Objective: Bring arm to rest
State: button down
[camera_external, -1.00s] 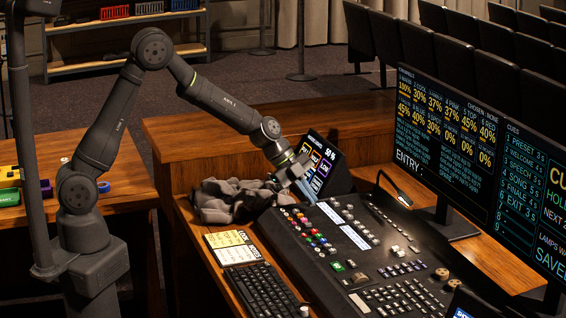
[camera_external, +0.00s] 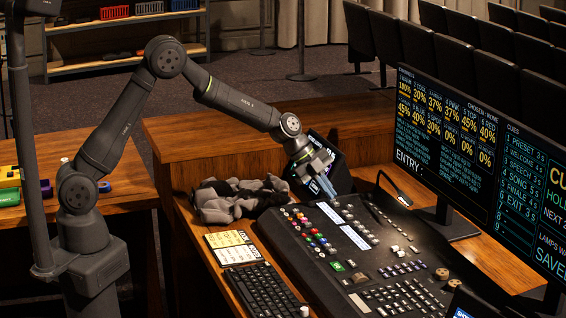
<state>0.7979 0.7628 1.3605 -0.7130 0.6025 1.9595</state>
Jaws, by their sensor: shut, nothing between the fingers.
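My gripper (camera_external: 326,188) is at the end of my arm, above the back edge of the mixing desk (camera_external: 345,235). It points down and to the right. Its fingers are shut with nothing seen between them. It is in front of a small tilted screen (camera_external: 341,177), which it partly hides. I cannot tell whether the fingertips touch the desk panel. My arm is bent, with its elbow raised high and its forearm reaching right.
A crumpled grey cloth (camera_external: 228,201) lies left of the desk. A keyboard (camera_external: 265,290) and cue cards (camera_external: 232,247) are at front left. A wooden ledge (camera_external: 230,128) runs behind.

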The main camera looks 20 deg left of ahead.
jog(key=v, duration=0.6)
jog(key=x, duration=0.5)
jog(key=shift+w+d+f, duration=0.2)
jog(key=shift+d, duration=0.1)
jog(key=s+f, duration=0.2)
jog(key=f, duration=0.1)
jog(key=shift+s+a+f, duration=0.15)
jog(key=shift+s+a, duration=0.1)
jog(key=shift+s, duration=0.15)
jog(key=shift+s+a, duration=0.55)
jog(key=shift+a, duration=0.05)
jog(key=v, duration=1.1)
jog(key=shift+s+a+f+m+t+y, duration=0.2)
jog(key=shift+s+a+f+m+t, duration=0.1)
jog(key=shift+s+a+f+t, duration=0.95)
jog(key=shift+s+a+f+m+t+y, duration=0.25)
jog(key=shift+s+a+f+t, duration=0.75)
jog(key=shift+a+t, duration=0.5)
jog(key=shift+w+d+f, duration=0.1)
jog(key=shift+w+d, duration=0.05)
